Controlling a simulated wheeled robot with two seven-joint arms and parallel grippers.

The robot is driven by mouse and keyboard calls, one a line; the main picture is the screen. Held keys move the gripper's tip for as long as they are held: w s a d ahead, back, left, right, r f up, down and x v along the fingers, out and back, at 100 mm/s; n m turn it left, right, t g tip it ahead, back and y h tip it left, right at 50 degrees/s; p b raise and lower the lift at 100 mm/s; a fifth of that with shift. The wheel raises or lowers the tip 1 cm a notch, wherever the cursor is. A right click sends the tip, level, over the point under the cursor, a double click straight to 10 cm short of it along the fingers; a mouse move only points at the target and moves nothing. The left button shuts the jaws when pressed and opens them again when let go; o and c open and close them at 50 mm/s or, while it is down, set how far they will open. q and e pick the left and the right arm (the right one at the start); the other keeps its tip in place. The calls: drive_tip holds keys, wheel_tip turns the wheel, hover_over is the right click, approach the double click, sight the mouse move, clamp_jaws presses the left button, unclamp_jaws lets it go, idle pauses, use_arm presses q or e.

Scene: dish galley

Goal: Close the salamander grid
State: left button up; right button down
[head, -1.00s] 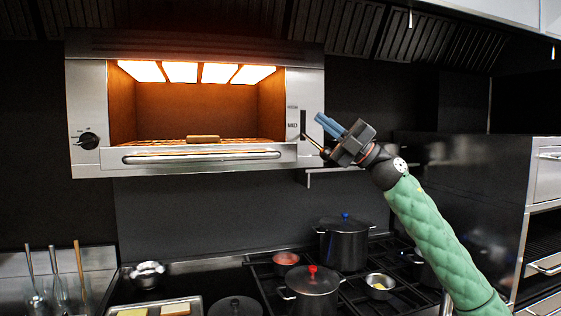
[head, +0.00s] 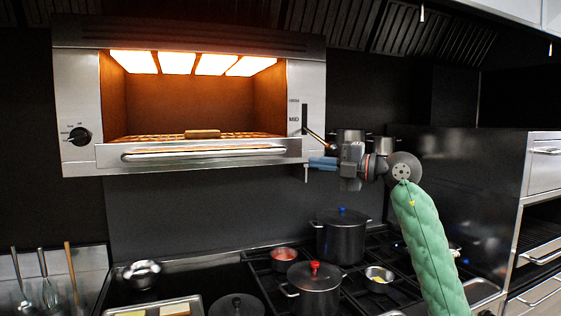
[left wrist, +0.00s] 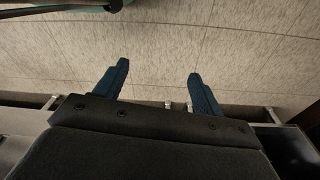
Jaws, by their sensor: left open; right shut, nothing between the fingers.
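The salamander (head: 76,95) hangs on the back wall, its elements glowing. Its grid (head: 150,138) shows in the opening, with a brown piece of food (head: 203,134) on it. A steel front with a long bar handle (head: 205,153) runs across the grid's near edge and seems to stand a little forward of the housing. My right gripper (head: 313,163) is shut and empty, blue fingers pointing left just beside the right end of this front; I cannot tell whether they touch. My left gripper (left wrist: 158,70) is open and empty in the left wrist view, over a pale tiled surface.
A lever (head: 316,136) sticks out from the salamander's right side, just above my right fingers. Below stands a stove with a tall pot (head: 342,240), a red-knobbed pot (head: 314,290) and small pans. A steel cabinet (head: 543,185) stands right.

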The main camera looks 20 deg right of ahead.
sight(273, 157)
drive_tip(key=shift+m, duration=0.5)
drive_tip(key=p+x, duration=0.2)
drive_tip(key=x, duration=0.2)
drive_tip(key=w+d+p+x, duration=0.1)
drive_tip(key=p+x, duration=0.2)
drive_tip(key=x, duration=0.1)
drive_tip(key=p+x, duration=0.2)
drive_tip(key=x, duration=0.2)
drive_tip(key=shift+w+d+f, duration=0.3)
drive_tip(key=shift+f, duration=0.05)
use_arm(q)
drive_tip(key=s+a+f, duration=0.5)
drive_tip(key=s+f, duration=0.5)
drive_tip(key=shift+p, duration=0.3)
use_arm(e)
drive_tip(key=shift+w+f, duration=0.1)
drive_tip(key=shift+w, duration=0.3)
use_arm(q)
drive_tip(key=shift+s+f, duration=0.1)
use_arm(e)
drive_tip(key=shift+w, duration=0.1)
drive_tip(key=w, duration=0.5)
drive_tip(key=shift+s, duration=0.15)
